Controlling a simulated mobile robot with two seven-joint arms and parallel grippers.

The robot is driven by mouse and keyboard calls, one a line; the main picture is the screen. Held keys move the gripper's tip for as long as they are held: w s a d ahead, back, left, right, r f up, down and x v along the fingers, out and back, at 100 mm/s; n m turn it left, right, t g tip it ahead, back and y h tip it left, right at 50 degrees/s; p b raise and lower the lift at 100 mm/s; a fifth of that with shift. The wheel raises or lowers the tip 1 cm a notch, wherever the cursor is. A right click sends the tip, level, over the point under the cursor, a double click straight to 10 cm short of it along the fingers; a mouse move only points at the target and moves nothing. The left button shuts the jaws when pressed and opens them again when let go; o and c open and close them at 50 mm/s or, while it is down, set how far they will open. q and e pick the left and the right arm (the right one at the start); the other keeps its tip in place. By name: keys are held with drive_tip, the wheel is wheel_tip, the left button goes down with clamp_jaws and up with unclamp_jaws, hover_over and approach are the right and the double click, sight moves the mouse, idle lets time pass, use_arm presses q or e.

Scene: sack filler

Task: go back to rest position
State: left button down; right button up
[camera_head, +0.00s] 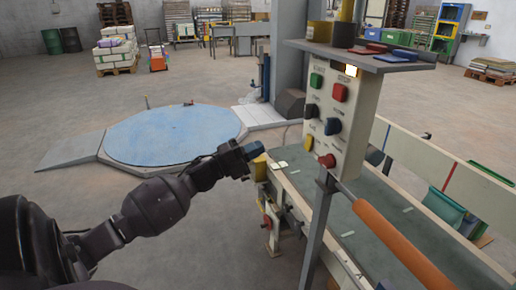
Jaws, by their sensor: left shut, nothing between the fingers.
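My left arm comes in from the lower left and reaches to the middle of the head view. My left gripper (256,150) is at its end, small and dark with bluish parts, and appears shut and empty. It is left of the control panel (335,110) of the sack filler, apart from its buttons. The panel has green, red, blue and yellow buttons and knobs. My right gripper is not in view.
A conveyor (375,215) with an orange roller-like bar (395,245) runs to the lower right. A round blue platform (170,135) with a ramp lies on the floor behind my left arm. Pallets, barrels and shelves stand far back. Open floor lies at left.

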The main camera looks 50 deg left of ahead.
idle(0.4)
use_arm(q)
drive_tip(key=s+d+f+n+g+y+p, duration=0.2)
drive_tip(key=s+d+f+n+y, duration=0.25)
drive_tip(key=f+n, duration=0.3)
drive_tip(key=s+d+f+n+g+y+p, duration=0.1)
drive_tip(key=s+d+f+n+g+y, duration=0.1)
drive_tip(key=s+d+f+n+y, duration=0.45)
drive_tip(key=s+d+f+n+g+h+p, duration=0.1)
drive_tip(key=s+d+f+n+g+p, duration=0.1)
drive_tip(key=s, duration=0.7)
drive_tip(key=s+d+f+n+g+h+p, duration=0.1)
drive_tip(key=s+d+f+n, duration=0.4)
drive_tip(key=s, duration=0.5)
drive_tip(key=d+g+p, duration=0.1)
drive_tip(key=d+p, duration=0.1)
drive_tip(key=shift+d+f+g+h, duration=0.3)
drive_tip(key=shift+d+f+g, duration=0.1)
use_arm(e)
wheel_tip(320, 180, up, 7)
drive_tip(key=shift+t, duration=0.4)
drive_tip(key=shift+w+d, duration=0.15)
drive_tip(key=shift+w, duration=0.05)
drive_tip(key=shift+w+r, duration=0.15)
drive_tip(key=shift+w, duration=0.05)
